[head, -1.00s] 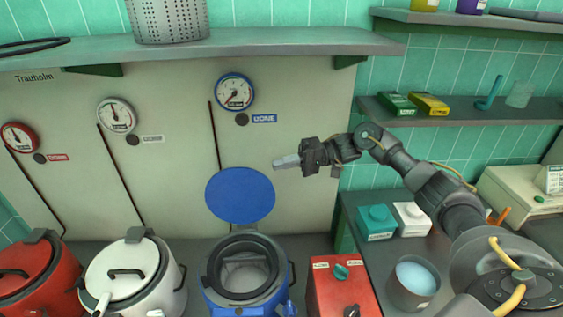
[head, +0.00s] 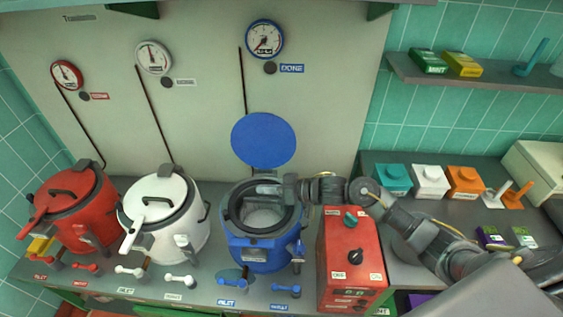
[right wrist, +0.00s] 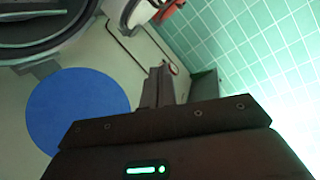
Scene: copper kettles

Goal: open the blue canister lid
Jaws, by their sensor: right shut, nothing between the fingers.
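The blue canister (head: 259,252) stands on the counter, its dark-rimmed mouth open and its pale inside showing. Its round blue lid (head: 264,140) stands upright behind the mouth, against the wall panel. The lid also shows in the right wrist view (right wrist: 78,112), with part of the dark rim (right wrist: 45,35) at the upper left. My right gripper (head: 262,190) is shut and empty, over the back part of the canister's mouth. In the right wrist view its fingers (right wrist: 158,85) are together, with nothing between them. I cannot tell whether it touches the rim. My left gripper is not in view.
A white canister (head: 165,225) and a red canister (head: 75,207) stand to the left, both lidded. A red control box (head: 350,262) stands close on the right, under my right arm. Several small valve handles line the counter's front. Gauges hang on the wall panel.

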